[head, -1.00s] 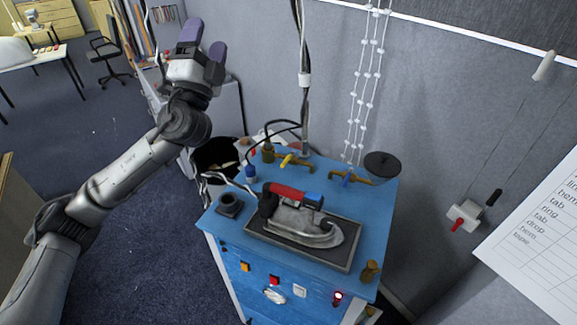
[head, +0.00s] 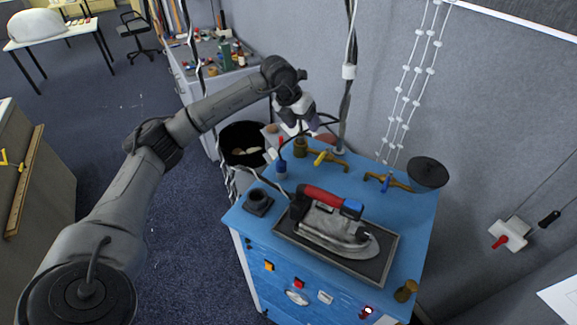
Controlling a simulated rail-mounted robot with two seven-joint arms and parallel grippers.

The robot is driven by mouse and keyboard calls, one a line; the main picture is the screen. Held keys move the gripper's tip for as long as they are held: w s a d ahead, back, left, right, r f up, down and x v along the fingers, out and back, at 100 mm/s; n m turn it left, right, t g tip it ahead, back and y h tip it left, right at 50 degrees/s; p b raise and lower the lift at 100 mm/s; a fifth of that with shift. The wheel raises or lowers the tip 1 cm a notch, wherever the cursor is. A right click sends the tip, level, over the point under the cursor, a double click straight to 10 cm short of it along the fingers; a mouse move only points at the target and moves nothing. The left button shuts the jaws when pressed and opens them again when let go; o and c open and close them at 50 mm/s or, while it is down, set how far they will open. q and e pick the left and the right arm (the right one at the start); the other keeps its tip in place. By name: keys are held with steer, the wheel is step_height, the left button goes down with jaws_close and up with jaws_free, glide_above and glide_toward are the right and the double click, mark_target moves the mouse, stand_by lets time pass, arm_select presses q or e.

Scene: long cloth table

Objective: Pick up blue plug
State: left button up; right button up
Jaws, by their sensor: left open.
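The blue plug (head: 281,170) stands upright near the back left corner of the blue cabinet top (head: 245,220), with a dark cable rising from it. My left gripper (head: 299,126) is open and points down, above and slightly right of the plug in the picture, behind the cabinet's back edge or over it; I cannot tell the depth. Nothing shows between its fingers, which are small and partly dark in this view. My right gripper is not in view.
An iron (head: 335,222) with a red handle lies on a dark plate on the cabinet. A black socket (head: 258,201) sits at left, and brass valves (head: 325,158) stand along the back. A black bin (head: 240,140) is behind the cabinet. Cables hang nearby.

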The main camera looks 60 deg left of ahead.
mark_target(281, 160)
arm_select(q)
steer(key=s+a+f+n+g+y, duration=0.1)
steer(key=s+a+n+g, duration=0.1)
steer(key=s+g, duration=0.3)
steer(key=shift+n+t, duration=0.3)
steer(key=f, duration=0.6)
steer(key=s+f+p, duration=0.1)
steer(key=f, duration=0.2)
steer(key=shift+s+d, duration=0.1)
steer(key=shift+d, duration=0.1)
steer(key=f, duration=0.1)
steer(key=f+p, duration=0.1)
steer(key=f, duration=0.2)
steer(key=shift+w+a+f, duration=0.1)
steer(key=shift+w+a, duration=0.1)
steer(key=shift+a, duration=0.05)
steer(key=shift+f, duration=0.5)
steer(key=c, duration=0.9)
steer(key=shift+c, duration=0.8)
